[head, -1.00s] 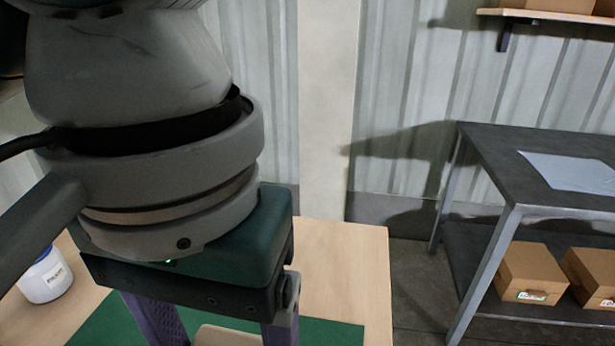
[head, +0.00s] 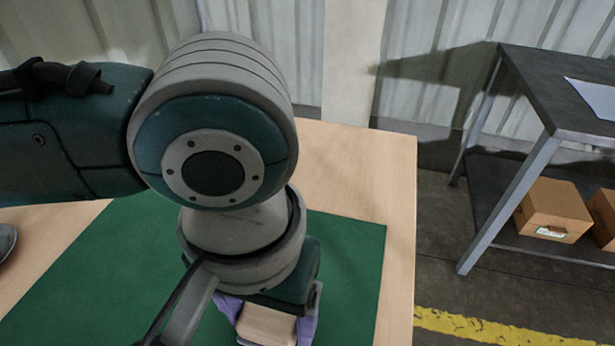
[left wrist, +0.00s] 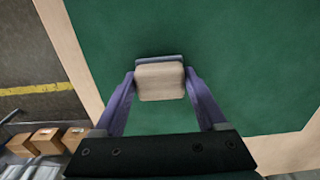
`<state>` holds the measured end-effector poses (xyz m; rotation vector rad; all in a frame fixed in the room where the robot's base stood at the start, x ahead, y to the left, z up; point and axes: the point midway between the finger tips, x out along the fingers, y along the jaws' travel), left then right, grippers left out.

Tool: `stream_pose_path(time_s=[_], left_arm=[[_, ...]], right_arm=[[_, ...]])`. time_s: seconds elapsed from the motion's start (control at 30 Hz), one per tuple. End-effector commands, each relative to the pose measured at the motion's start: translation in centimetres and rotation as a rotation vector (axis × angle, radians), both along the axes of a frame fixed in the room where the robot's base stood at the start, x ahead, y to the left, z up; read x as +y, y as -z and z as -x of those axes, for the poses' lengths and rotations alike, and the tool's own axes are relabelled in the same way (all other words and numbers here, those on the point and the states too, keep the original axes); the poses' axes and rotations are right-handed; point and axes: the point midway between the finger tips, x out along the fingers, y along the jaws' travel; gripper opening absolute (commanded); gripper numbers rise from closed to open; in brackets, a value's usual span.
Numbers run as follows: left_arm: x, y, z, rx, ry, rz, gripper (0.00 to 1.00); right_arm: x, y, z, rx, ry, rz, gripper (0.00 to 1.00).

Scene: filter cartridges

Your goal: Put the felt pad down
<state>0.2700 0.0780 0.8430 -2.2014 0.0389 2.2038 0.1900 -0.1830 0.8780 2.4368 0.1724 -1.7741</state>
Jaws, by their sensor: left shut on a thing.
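The felt pad (head: 268,326) is a small beige block with rounded corners. It is between the two purple fingers of my left gripper (head: 266,320), which is shut on it. In the left wrist view the pad (left wrist: 160,83) sits squarely between the fingertips, with a dark blue-grey edge showing just beyond it. The pad is over the green mat (head: 350,255). I cannot tell whether it touches the mat or hangs just above it. My left arm hides part of the mat in the head view. My right gripper is not in view.
The mat lies on a pale wooden table (head: 335,165) and looks bare around the pad. The table's right edge is near. A grey rounded thing at the left edge is cut off. A dark workbench (head: 510,95) with cardboard boxes (head: 553,210) stands to the right across the floor.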

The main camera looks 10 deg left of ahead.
Motion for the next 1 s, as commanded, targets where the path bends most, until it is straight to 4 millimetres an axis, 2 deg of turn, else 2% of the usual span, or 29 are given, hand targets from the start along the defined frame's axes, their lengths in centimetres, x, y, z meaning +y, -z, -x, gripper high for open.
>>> stream_pose_path(time_s=[0.23, 0.27, 0.47, 0.77, 0.87, 1.0], left_arm=[[0.0, 0.2, 0.0, 0.000, -0.001, 0.000, 0.29], [0.0, 0.2, 0.0, -0.001, 0.000, 0.001, 0.77], [0.0, 0.2, 0.0, -0.001, 0.000, 0.000, 1.00], [0.0, -0.1, -0.1, -0.001, 0.000, 0.000, 1.00], [-0.1, -1.5, -0.1, -0.001, 0.000, 0.002, 1.00], [-0.1, -4.7, -0.1, -0.003, 0.000, 0.003, 1.00]], right_arm=[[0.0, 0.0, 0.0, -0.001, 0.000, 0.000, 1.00], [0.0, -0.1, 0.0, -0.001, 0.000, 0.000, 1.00], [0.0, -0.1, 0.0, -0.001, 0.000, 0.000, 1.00], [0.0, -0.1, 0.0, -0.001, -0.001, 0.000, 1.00], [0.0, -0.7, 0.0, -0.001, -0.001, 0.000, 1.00], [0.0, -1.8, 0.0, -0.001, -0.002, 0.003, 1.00]])
